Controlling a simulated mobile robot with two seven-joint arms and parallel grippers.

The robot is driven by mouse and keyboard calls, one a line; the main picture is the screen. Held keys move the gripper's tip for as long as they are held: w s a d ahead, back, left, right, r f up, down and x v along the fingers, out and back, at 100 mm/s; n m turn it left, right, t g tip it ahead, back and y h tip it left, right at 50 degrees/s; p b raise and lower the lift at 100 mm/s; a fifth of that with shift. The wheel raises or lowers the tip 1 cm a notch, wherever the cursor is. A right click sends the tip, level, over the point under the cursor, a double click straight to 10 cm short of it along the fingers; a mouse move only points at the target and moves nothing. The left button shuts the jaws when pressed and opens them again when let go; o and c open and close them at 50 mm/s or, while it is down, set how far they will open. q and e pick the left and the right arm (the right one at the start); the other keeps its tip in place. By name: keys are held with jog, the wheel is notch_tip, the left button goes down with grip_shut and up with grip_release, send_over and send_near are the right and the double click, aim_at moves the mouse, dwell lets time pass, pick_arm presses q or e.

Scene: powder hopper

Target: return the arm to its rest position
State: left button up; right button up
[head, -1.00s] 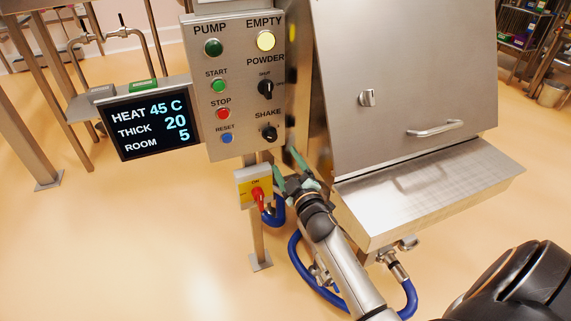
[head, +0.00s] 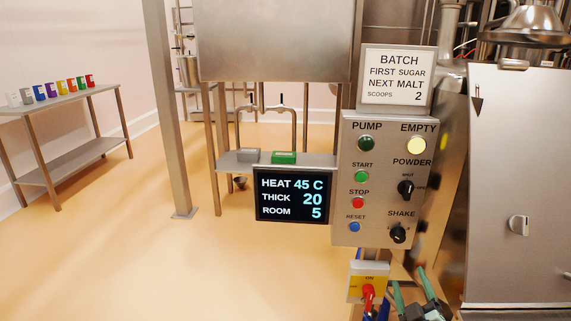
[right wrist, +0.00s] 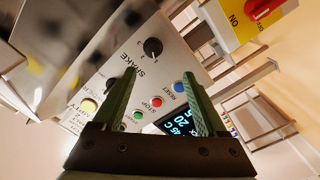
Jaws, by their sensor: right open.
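My right gripper (head: 412,292) is at the bottom of the head view, below the control panel (head: 384,238) and right of the yellow switch box (head: 354,283) with its red handle (head: 368,292). Its two green fingers are spread, with nothing between them. In the right wrist view the open fingers (right wrist: 158,100) point toward the panel, with the SHAKE knob (right wrist: 152,47) and the buttons beyond them. The fingers seem apart from the panel. The rest of my right arm is out of the head view. My left gripper is not in view.
The steel hopper (head: 510,150) stands close on the right of the panel. A screen (head: 293,200) reads HEAT 45 C, THICK 20, ROOM 5. A batch sign (head: 396,78) tops the panel. A shelf with coloured tubs (head: 68,87) stands far left. The floor (head: 130,240) at left is clear.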

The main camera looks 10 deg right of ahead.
jog(key=s+a+f+m+g+y, duration=0.1)
jog(key=s+a+f+g+y, duration=0.15)
jog(key=s+a+f, duration=0.4)
jog(key=s+a+f+m+g+y, duration=0.1)
jog(key=s+a+f+g+y, duration=0.2)
jog(key=s+a, duration=0.55)
jog(key=s+a+f+m+g+y, duration=0.25)
jog(key=s+a+f, duration=0.35)
jog(key=s, duration=0.4)
pick_arm(q)
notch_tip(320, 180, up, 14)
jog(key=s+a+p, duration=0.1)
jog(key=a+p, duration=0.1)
jog(key=p, duration=1.6)
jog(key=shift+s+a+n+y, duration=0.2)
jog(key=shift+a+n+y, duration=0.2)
pick_arm(e)
notch_tip(320, 180, up, 14)
jog(key=s+d+h, duration=0.1)
jog(key=s+d, duration=0.1)
jog(key=shift+h, duration=0.3)
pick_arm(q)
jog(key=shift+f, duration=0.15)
pick_arm(e)
jog(key=shift+d+f, duration=0.1)
jog(key=shift+f, duration=0.05)
